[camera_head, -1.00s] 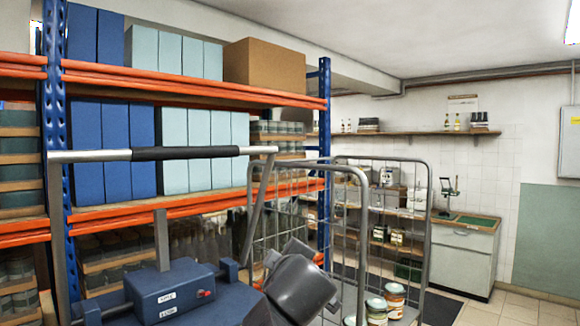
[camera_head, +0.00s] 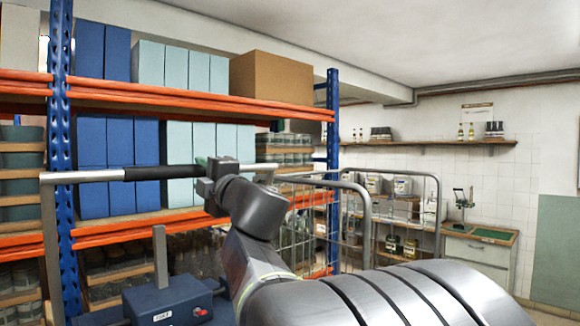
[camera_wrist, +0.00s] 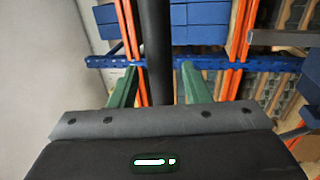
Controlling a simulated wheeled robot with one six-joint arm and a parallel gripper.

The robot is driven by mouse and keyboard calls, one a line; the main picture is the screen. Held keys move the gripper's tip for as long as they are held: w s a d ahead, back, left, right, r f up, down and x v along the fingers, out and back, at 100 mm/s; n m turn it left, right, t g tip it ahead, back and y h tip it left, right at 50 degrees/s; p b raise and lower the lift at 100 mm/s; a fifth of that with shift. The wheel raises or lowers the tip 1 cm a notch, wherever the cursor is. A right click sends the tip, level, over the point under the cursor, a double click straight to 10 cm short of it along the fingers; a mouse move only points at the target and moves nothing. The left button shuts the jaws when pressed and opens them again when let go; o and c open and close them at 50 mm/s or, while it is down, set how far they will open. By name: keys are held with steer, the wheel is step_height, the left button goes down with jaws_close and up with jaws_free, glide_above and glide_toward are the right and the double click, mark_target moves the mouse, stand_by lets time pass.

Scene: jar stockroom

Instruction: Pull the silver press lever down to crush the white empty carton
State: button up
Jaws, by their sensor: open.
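A small upright device with a dark green frame (camera_head: 461,199) stands on the cabinet at the far right in the head view. It may be the press, but its lever is too small to make out. I cannot pick out the white carton for certain. My gripper (camera_head: 211,187) is in front of the rack, well away from that cabinet, its fingers hard to see there. In the wrist view my gripper (camera_wrist: 158,70) shows two green fingers apart. A dark bar runs up the picture between them; its depth is unclear, and I see no grip on it.
A blue and orange rack (camera_head: 300,106) with blue and pale boxes fills the left. A wire roll cage (camera_head: 437,215) stands between me and the cabinet (camera_head: 478,246). A wall shelf (camera_head: 430,143) holds bottles. Some floor shows at the lower right.

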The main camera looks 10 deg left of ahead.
mark_target(191, 169)
steer(key=p+x, duration=0.1)
steer(key=x, duration=0.5)
jaws_close()
